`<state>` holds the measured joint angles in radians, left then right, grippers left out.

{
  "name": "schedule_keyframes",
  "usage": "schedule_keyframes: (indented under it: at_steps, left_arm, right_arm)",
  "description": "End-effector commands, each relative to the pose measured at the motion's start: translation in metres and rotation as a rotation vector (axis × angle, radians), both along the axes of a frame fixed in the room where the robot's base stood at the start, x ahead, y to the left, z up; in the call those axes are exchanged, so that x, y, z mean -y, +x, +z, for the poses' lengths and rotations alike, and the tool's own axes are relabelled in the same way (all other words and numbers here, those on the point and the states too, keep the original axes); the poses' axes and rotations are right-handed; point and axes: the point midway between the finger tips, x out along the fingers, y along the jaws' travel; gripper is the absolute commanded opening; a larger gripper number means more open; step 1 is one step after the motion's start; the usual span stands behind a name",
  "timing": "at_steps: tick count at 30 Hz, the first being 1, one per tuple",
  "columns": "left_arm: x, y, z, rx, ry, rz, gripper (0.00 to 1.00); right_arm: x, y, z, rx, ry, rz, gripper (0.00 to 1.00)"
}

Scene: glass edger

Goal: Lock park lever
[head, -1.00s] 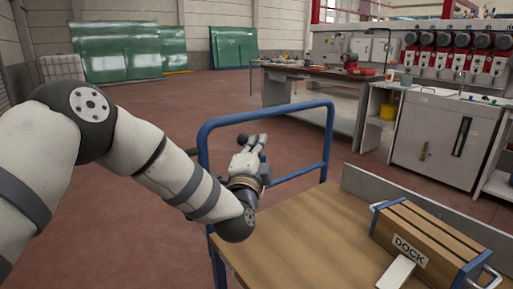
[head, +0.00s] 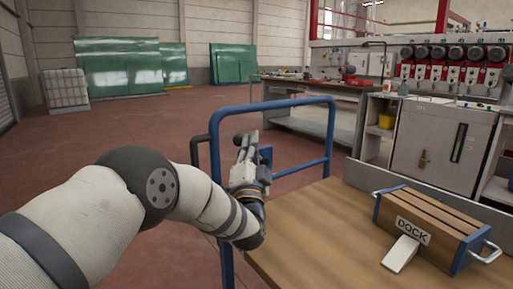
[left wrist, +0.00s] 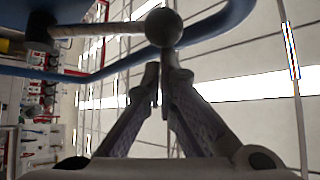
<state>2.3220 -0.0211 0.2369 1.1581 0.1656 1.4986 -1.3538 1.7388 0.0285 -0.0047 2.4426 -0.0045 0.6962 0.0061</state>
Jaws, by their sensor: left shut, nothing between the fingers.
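The lever in the left wrist view is a pale rod ending in a round grey ball knob (left wrist: 165,27), with a dark pivot at its left end. My left gripper (left wrist: 163,78) is shut and empty, its fingertips just below the knob in that picture; I cannot tell whether they touch it. In the head view my left gripper (head: 246,138) points up beside the blue cart rail (head: 275,108). The lever cannot be made out there, behind or beside the gripper. My right gripper is not in view.
A wooden cart top (head: 335,225) carries a slatted block labelled DOCK (head: 425,222) with a pale tongue. A blue rail also crosses the left wrist view (left wrist: 210,30). A workbench (head: 310,90) and grey cabinet (head: 432,145) stand behind. Red floor at left is open.

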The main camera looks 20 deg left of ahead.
Motion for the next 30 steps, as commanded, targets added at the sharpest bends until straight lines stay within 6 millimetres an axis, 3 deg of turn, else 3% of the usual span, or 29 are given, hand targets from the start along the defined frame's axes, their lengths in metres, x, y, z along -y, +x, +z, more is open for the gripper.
schedule_keyframes:
  at_steps: [1,18,30]
  left_arm:
    - [-0.003,-0.002,-0.009,0.026,-0.027,0.003,0.0]
    - [-0.016,-0.019,-0.034,0.071,-0.059,0.004,0.0]
    - [-0.017,-0.02,-0.04,0.07,-0.06,0.003,0.0]
  right_arm:
    - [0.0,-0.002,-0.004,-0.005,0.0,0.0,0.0]
    - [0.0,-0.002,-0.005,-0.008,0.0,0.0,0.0]
    - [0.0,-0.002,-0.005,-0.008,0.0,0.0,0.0]
